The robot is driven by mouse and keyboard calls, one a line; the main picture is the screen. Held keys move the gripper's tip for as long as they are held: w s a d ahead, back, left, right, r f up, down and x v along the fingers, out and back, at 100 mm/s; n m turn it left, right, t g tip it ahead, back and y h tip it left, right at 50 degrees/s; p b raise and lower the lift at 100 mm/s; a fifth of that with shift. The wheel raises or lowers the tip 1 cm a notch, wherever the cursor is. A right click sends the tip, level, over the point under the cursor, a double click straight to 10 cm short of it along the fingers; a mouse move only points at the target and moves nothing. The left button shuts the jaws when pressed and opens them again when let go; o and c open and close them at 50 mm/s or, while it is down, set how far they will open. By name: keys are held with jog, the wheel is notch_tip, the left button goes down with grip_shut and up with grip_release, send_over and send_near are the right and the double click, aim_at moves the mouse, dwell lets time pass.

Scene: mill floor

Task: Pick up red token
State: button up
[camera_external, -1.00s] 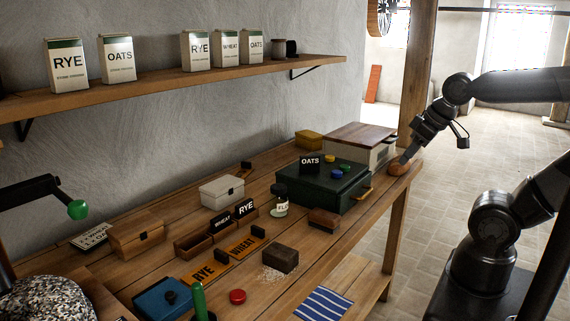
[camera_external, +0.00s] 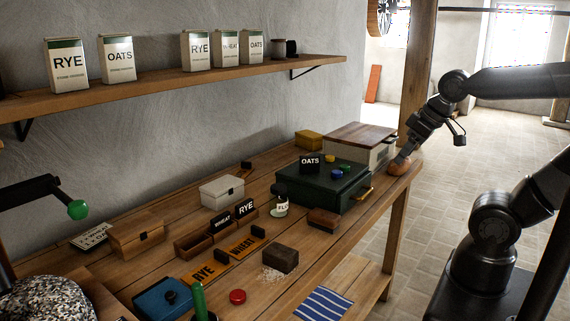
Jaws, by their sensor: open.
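The red token (camera_external: 237,297) is a small round piece lying on the wooden workbench (camera_external: 330,247) near its front edge, between a green upright peg and a dark brown block. My gripper (camera_external: 403,158) is at the bench's far right end, well away from the token. It points down and left, just above or against a round brown object (camera_external: 399,167); I cannot tell whether they touch. The fingers are small in the picture, and nothing shows held in them.
A dark green box (camera_external: 322,187) with coloured tokens and an OATS sign stands between my gripper and the red token. A brown block (camera_external: 281,259), a blue box (camera_external: 162,300) and a green peg (camera_external: 199,301) are near the token. A striped cloth (camera_external: 324,303) lies lower down in front.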

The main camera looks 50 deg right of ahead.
jog(key=w+a+r+g+y, duration=0.1)
jog(key=w+a+r+g, duration=0.1)
jog(key=w+a, duration=0.75)
jog(key=n+g+h, duration=0.1)
jog(key=g, duration=0.3)
send_over(239, 295)
notch_tip(239, 295, down, 16)
notch_tip(239, 295, down, 10)
jog(key=shift+f, duration=0.2)
jog(key=c, duration=1.1)
